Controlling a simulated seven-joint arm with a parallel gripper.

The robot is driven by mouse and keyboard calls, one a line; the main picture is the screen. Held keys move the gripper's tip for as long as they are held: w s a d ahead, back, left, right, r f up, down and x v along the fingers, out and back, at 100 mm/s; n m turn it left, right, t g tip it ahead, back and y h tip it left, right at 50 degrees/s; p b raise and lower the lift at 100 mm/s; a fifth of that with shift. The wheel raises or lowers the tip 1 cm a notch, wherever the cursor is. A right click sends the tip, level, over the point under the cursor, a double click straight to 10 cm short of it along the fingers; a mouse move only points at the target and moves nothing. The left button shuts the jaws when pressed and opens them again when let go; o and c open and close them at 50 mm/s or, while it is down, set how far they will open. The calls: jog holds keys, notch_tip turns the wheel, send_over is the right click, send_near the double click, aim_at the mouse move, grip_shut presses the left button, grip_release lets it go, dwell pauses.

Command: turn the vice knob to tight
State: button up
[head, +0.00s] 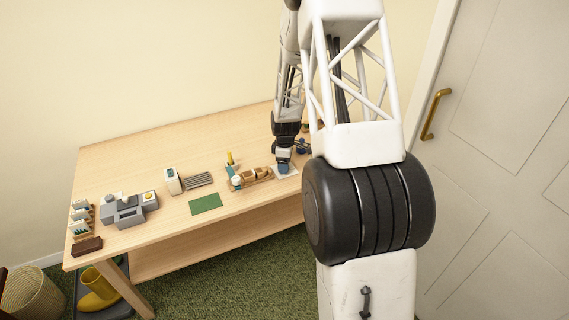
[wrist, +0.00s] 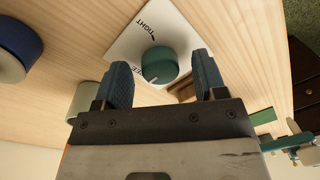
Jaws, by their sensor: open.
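The vice knob (wrist: 158,64) is a round teal knob on a white plate (wrist: 133,42) in the wrist view. The plate reads "TIGHT" at the upper side; a second label near the knob's left is partly hidden, with "EE" showing. A small pale mark shows on the knob's near edge, toward the second label. My gripper (wrist: 162,78) is open, with one blue-grey finger on each side of the knob; I cannot tell whether either touches it. In the head view my gripper (head: 284,167) is low over the white plate (head: 291,174), and the knob is hidden.
A wooden tray (head: 262,180) with small items stands just left of the gripper. Farther left are a green mat (head: 205,204), a white device (head: 173,181) and a grey device (head: 128,211). A blue round object (wrist: 15,50) lies left in the wrist view. The table front (head: 190,233) is clear.

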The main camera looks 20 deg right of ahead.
jog(key=c, duration=0.9)
